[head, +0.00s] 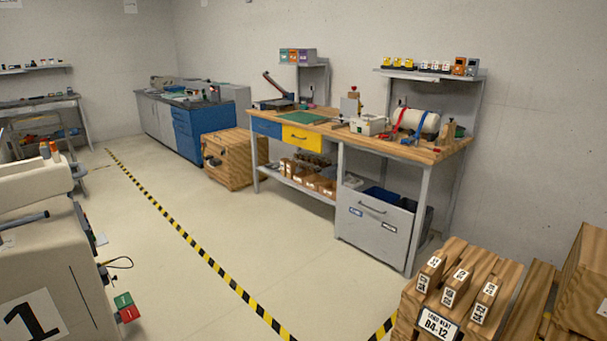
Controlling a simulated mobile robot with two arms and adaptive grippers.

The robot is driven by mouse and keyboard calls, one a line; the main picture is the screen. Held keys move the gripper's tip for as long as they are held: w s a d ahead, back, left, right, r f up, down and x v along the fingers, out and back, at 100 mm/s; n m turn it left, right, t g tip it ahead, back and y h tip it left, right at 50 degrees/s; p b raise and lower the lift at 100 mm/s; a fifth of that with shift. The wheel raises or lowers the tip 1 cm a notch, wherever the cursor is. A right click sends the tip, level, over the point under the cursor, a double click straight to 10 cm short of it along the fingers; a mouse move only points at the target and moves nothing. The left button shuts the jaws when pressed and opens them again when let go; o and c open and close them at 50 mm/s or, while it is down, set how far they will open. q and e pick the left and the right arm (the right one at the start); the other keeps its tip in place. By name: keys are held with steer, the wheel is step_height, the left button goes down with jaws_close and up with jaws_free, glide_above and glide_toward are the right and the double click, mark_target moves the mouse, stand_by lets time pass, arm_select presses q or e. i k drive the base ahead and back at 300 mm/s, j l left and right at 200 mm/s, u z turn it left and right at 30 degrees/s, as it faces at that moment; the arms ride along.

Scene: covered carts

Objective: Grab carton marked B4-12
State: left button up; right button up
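Several small wood-brown cartons with white labels stand in a row at the lower right: one on the left (430,272), one in the middle (456,286) and one on the right (485,301). Their label text is too small to read, so I cannot tell which is B4-12. They are on a wood-grained slatted stand (508,275). A white sign (438,325) in front of them appears to read "LOAD NEXT B4-12". Neither of my grippers is in view.
A workbench (456,150) with tools stands along the back wall, with a grey drawer unit (375,222) below. A large brown box (588,285) is at the right edge. A beige machine marked 1 (50,265) is at the left. Open floor with striped tape (190,240) lies between.

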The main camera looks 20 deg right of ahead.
mark_target(484, 304)
steer(key=i+l+z, duration=0.2)
steer(key=i+z, duration=0.6)
steer(key=i, duration=0.25)
steer(key=i+z, duration=0.45)
steer(key=i+j+z, duration=0.4)
steer(key=i, duration=0.15)
